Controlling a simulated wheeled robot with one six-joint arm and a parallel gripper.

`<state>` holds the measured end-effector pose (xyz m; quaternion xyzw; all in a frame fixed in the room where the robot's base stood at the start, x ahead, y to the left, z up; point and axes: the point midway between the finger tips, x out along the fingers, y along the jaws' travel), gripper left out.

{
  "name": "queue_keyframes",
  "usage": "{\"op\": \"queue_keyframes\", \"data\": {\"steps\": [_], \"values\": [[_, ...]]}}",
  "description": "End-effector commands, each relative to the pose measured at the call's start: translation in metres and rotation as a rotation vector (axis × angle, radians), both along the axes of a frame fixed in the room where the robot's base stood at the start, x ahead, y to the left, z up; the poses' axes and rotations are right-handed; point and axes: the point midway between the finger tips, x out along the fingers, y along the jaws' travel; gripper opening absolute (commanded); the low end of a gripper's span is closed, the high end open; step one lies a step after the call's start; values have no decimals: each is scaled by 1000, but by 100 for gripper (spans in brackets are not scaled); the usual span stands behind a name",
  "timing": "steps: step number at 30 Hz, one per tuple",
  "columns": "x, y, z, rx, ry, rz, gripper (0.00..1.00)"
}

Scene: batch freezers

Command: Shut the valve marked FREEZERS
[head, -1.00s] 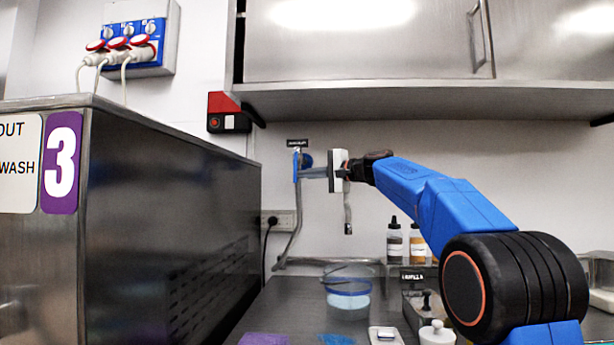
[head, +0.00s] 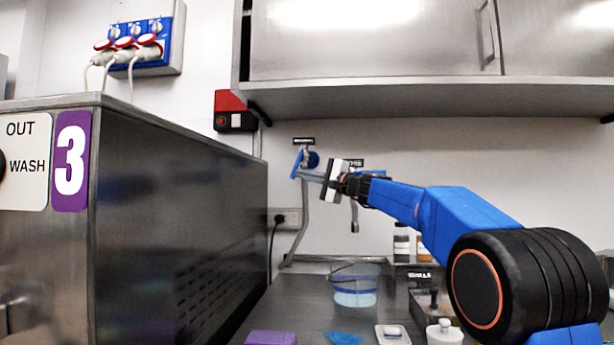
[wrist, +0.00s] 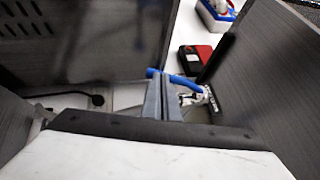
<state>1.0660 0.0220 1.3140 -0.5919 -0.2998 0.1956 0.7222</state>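A blue valve lever (head: 297,164) sits on the back wall under a small dark label (head: 303,141), whose lettering is too small to read. The lever slants, its lower end to the left. My gripper (head: 303,175) reaches left to it, with the fingertips at its lower part. In the wrist view the fingers of my gripper (wrist: 162,90) lie side by side with no clear gap. The blue lever (wrist: 186,82) runs across just beyond the tips. They seem to touch it; I cannot tell whether it is between them.
A second label (head: 355,163) and a hanging spout (head: 354,215) are right of my gripper. The steel machine marked 3 (head: 180,210) stands left. A cupboard (head: 370,45) hangs above. A clear tub (head: 355,285) and bottles (head: 401,243) stand on the counter below.

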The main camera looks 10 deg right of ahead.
Motion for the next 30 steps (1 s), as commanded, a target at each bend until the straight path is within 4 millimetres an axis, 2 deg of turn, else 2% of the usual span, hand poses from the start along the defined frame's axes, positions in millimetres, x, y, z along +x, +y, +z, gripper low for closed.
{"op": "queue_keyframes", "data": {"steps": [13,30], "values": [[5,15,-1,-1,1,1,0],[11,33,3,213,-67,1,0]]}}
